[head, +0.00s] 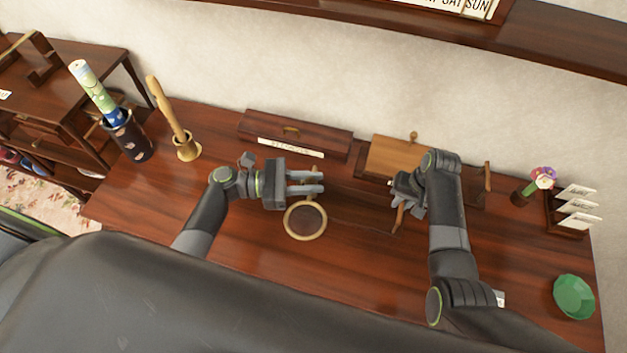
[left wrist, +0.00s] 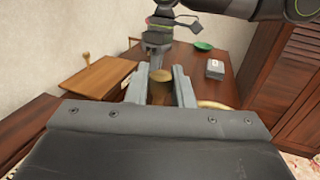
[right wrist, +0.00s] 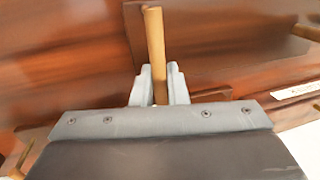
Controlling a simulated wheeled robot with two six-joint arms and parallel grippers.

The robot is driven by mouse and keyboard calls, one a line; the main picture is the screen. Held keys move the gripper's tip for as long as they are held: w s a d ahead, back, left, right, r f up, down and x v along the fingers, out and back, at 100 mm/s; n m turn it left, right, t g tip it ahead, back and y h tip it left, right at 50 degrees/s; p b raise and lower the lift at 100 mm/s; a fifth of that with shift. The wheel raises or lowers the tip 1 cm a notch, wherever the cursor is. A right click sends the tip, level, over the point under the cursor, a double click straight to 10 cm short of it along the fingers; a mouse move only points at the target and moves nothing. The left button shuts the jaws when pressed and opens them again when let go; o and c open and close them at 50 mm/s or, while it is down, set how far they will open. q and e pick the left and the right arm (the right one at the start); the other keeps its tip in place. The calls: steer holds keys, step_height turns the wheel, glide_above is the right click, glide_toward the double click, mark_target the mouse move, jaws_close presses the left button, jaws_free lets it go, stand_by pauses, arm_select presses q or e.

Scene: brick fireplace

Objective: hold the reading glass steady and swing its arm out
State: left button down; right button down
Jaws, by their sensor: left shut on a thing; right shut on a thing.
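The reading glass (head: 290,229) has a round pale wooden rim and lies over the desk in the middle of the head view. My left gripper (head: 321,182) is just above the ring and shut on a short wooden post (left wrist: 160,92), seen between its fingers in the left wrist view. My right gripper (head: 402,195) is to the right, shut on a slim wooden rod (right wrist: 154,45). The rod's lower end (head: 398,219) shows below the gripper in the head view. How rod and glass join is unclear.
Behind stand a long dark box (head: 330,135) and a light wooden board (head: 393,157). A brass cup (head: 187,151) with a wooden stick is left. A card rack (head: 566,222) and green bowl (head: 574,297) are right. The desk's front middle is clear.

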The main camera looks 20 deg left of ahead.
arm_select(q)
steer(key=shift+a+m+g, duration=0.45)
steer(key=shift+m+g, duration=0.25)
steer(key=shift+g, duration=0.4)
steer(key=c, duration=1.3)
jaws_free()
steer(key=s+a, duration=0.2)
steer(key=a, duration=1)
steer(key=shift+s, duration=0.15)
arm_select(e)
steer(key=c, duration=1.3)
jaws_free()
steer(key=shift+c, duration=0.2)
arm_select(q)
steer(key=shift+d, duration=0.1)
